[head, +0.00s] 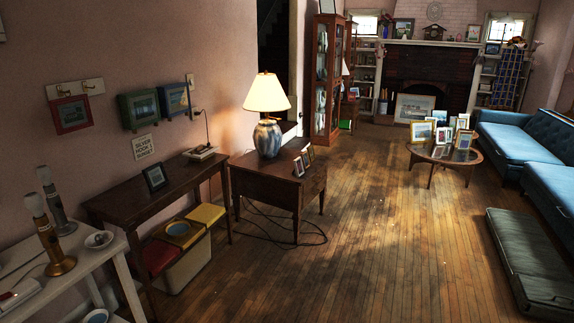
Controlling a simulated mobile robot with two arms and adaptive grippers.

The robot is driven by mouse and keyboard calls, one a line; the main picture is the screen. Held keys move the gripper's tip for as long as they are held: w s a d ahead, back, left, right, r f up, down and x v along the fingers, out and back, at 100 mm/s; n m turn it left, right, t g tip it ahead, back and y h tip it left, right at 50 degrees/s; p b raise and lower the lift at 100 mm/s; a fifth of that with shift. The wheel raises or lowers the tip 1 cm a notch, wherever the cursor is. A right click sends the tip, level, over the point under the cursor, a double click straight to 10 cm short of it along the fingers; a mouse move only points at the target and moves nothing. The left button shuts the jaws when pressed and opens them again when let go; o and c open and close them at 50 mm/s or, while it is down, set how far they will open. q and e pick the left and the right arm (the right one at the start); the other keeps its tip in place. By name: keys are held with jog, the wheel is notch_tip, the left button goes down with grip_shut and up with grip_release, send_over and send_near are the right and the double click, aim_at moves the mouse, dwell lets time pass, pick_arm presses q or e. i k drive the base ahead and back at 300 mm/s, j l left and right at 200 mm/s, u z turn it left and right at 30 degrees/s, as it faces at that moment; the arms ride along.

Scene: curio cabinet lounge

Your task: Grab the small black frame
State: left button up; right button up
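A small black frame (155,177) stands upright, leaning back a little, on the dark wooden console table (120,201) at the left wall. Its picture looks dim and bluish. Several other small frames stand on the brown side table (268,177) to its right; the nearest of these, a dark frame (299,167) with a pale picture, is also small. Neither of my grippers shows in the head view.
A blue-patterned lamp (267,135) stands on the side table, with a cord on the floor below. A white table (60,266) is at lower left. A coffee table (444,154) holds several frames. A green cushion (525,265) lies at right. The middle floor is clear.

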aim_at(155, 177)
jog(key=i+l, duration=0.1)
jog(key=i, duration=0.5)
jog(key=i+l+u, duration=0.1)
jog(key=i, duration=0.45)
jog(key=i+l, duration=0.15)
jog(key=i, duration=0.45)
jog(key=u, duration=0.05)
